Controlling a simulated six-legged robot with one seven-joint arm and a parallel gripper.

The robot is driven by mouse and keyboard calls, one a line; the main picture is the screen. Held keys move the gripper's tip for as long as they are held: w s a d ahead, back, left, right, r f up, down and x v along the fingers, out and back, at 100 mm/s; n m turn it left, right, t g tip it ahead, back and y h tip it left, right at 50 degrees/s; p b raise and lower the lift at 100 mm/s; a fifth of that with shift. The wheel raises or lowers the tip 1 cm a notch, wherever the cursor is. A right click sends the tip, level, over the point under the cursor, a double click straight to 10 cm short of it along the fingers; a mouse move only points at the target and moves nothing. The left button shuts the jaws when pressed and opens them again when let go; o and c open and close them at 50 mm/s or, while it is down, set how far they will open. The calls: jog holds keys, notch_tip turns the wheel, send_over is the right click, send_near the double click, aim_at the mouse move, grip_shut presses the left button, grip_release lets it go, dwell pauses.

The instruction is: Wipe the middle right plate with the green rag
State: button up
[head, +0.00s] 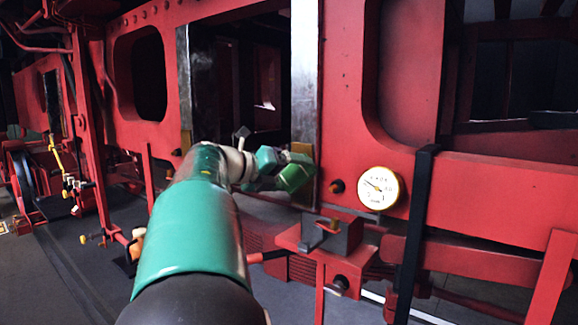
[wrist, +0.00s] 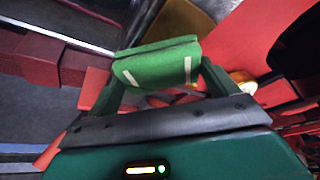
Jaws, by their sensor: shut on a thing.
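My gripper (head: 284,165) is shut on the green rag (head: 294,177), a folded block with white stripes in the wrist view (wrist: 157,65), held between both fingers. In the head view, a tall bright metal plate (head: 304,70) stands at the right side of the middle opening in the red frame. Its lower part looks darker, and my gripper and the rag cover some of its lower end. I cannot tell whether the rag touches it. A narrower, dark, worn metal plate (head: 184,75) lines the left side of the same opening.
A round white gauge (head: 380,188) sits right of the rag. Below it are a red bracket with a dark block (head: 332,235) and a black upright bar (head: 415,230). Red posts and pipes (head: 85,120) stand at the left. Grey floor (head: 70,275) is open at lower left.

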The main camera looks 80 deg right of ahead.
jog(key=shift+f, duration=4.35)
jog(key=w+a, duration=0.2)
jog(key=a, duration=0.3)
jog(key=shift+w+a, duration=0.25)
jog(key=shift+a, duration=0.1)
jog(key=shift+w+a, duration=0.3)
jog(key=shift+a, duration=0.35)
jog(key=shift+w+a, duration=0.25)
jog(key=shift+a, duration=0.4)
jog(key=shift+w, duration=0.1)
